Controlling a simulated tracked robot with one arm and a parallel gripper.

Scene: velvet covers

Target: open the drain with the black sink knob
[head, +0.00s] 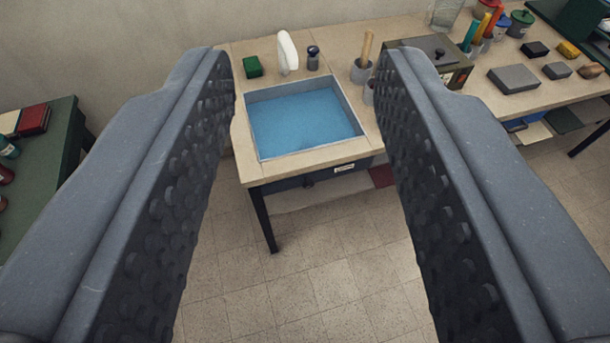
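A sink (303,125) filled with blue water is set into a beige counter, ahead of me and below. A white faucet (287,53) stands at its back edge. A small dark round knob (308,184) shows on the dark front panel under the sink, left of a white label (344,168). A dark upright piece (313,57) stands right of the faucet; I cannot tell whether it is a knob. My gripper (305,62) is open and empty, its two grey studded fingers wide apart in the foreground. It is well away from the sink and touches nothing.
A green sponge (252,67) lies behind the sink. A metal box (432,60) and a grey pot (361,70) with a wooden handle stand to the right. A green table (42,180) is at the left. The tiled floor (320,275) before the sink is clear.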

